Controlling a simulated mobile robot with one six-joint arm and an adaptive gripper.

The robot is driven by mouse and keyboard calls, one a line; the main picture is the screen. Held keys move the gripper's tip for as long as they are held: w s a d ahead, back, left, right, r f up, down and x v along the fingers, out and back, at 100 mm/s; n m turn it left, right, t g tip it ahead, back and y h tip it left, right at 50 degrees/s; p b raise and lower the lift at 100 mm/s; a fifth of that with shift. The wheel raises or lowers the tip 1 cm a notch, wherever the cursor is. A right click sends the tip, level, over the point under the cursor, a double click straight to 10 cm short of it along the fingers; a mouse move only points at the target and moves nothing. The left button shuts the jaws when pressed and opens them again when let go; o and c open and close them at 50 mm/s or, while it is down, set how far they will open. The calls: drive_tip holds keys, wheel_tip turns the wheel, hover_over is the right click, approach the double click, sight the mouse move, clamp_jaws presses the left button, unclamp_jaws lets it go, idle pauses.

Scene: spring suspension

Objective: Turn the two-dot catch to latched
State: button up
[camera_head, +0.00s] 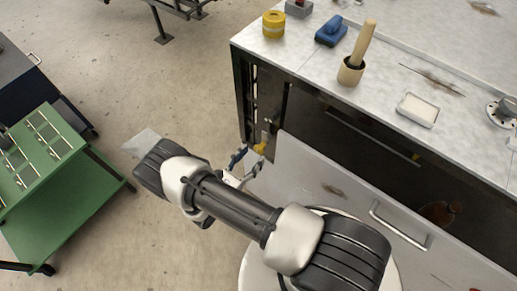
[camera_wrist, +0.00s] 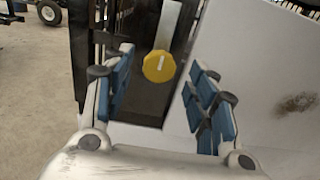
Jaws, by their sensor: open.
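A yellow many-sided knob (camera_wrist: 159,67) with a pale line on its face sits at the lower end of a light metal strip on the dark cabinet front. I take it for the catch; I cannot make out any dots. In the head view the yellow knob (camera_head: 260,148) is small, near the cabinet's left corner. My gripper (camera_wrist: 163,78) is open, its blue-padded fingers on either side of the knob in the wrist view, apart from it. In the head view my gripper (camera_head: 245,163) is close to the knob, partly hidden by my arm.
A pale panel with a handle (camera_head: 400,226) stands right of the knob. The cabinet top (camera_head: 300,55) holds yellow tape (camera_head: 274,24), a blue object (camera_head: 331,31), a pestle in a cup (camera_head: 351,72) and a white dish (camera_head: 417,110). A green cart (camera_head: 75,205) stands left; floor between is clear.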

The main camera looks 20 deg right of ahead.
sight(257, 151)
drive_tip(key=shift+x, duration=2.35)
clamp_jaws()
